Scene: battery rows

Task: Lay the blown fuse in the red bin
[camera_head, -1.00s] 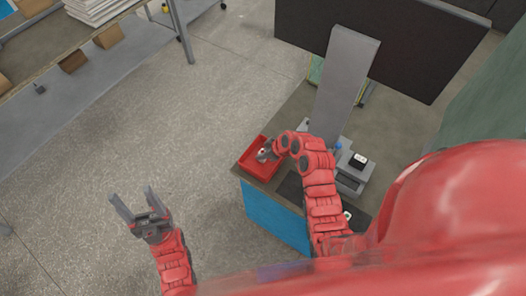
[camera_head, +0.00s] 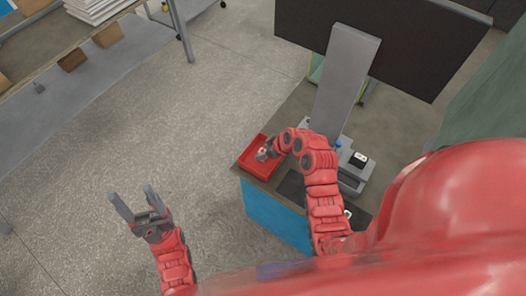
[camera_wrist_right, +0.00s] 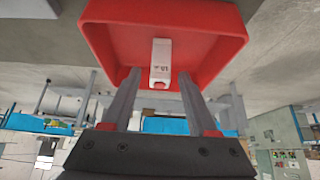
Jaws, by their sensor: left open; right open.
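The red bin (camera_head: 246,165) stands at the left corner of the workbench in the head view. It also fills the top of the right wrist view (camera_wrist_right: 105,40). A white fuse (camera_wrist_right: 161,58) with dark print and a red end is seen against the bin's inside in the right wrist view. My right gripper (camera_wrist_right: 158,78) is open, with one finger on each side of the fuse's lower end and a gap to both. In the head view my right gripper (camera_head: 264,153) is over the bin. My left gripper (camera_head: 132,202) is open and empty, away from the bench over the floor.
A grey device (camera_head: 352,172) with a white-topped part stands right of my right arm on the workbench (camera_head: 290,122). A grey post and a large dark panel (camera_head: 400,40) rise behind. Open floor (camera_head: 150,120) lies left, with shelving at the upper left.

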